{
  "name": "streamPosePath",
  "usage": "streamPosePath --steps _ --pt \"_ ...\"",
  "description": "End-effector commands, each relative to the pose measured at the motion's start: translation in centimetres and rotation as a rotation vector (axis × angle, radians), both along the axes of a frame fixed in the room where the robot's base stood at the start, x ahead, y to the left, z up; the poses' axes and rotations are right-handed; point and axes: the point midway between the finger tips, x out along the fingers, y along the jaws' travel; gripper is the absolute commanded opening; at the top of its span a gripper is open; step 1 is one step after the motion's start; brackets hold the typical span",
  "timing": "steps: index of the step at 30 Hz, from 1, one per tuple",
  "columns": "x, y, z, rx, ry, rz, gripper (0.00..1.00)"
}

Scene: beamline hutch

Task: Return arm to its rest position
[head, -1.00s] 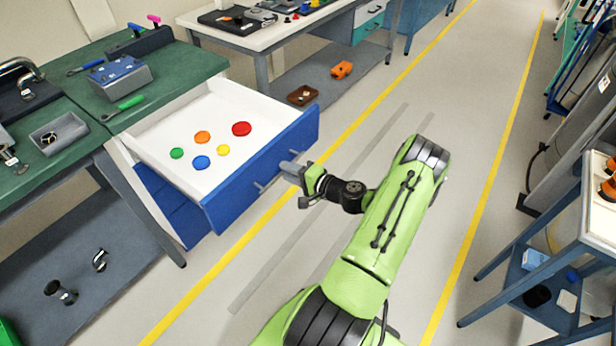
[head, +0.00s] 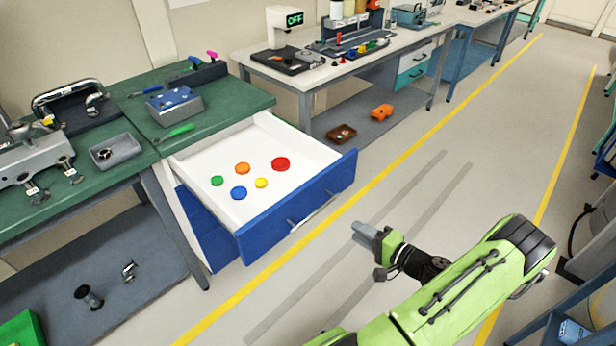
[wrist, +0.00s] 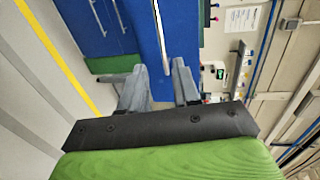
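My gripper (head: 366,234) is in front of the open blue drawer (head: 300,208), clear of its handle and over the floor in the head view. In the wrist view my gripper (wrist: 160,82) shows two grey fingers spread apart with nothing between them. The drawer front and its silver handle (wrist: 160,38) lie beyond the fingers there. The drawer stands pulled out and holds several coloured discs, among them a red disc (head: 280,164) and a blue disc (head: 239,193). My green arm reaches in from the lower right.
A green-topped workbench (head: 240,98) stands at the left above the drawer. A white bench (head: 300,76) with a scale stands behind it. A blue-framed cart (head: 572,325) shows at the lower right. The floor aisle (head: 470,150) between the yellow lines is clear.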

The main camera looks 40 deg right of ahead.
Motion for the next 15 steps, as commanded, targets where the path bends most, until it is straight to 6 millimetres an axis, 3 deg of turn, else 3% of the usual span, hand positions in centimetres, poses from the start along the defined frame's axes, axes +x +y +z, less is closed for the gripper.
streamPosePath --steps 8,11,15 --pt "0.6 0.4 0.5 -0.014 0.017 0.034 0.31" --pt "3.2 3.0 2.7 -0.081 0.108 0.198 0.31" --pt "7.1 9.5 7.2 -0.256 0.325 0.536 0.31"
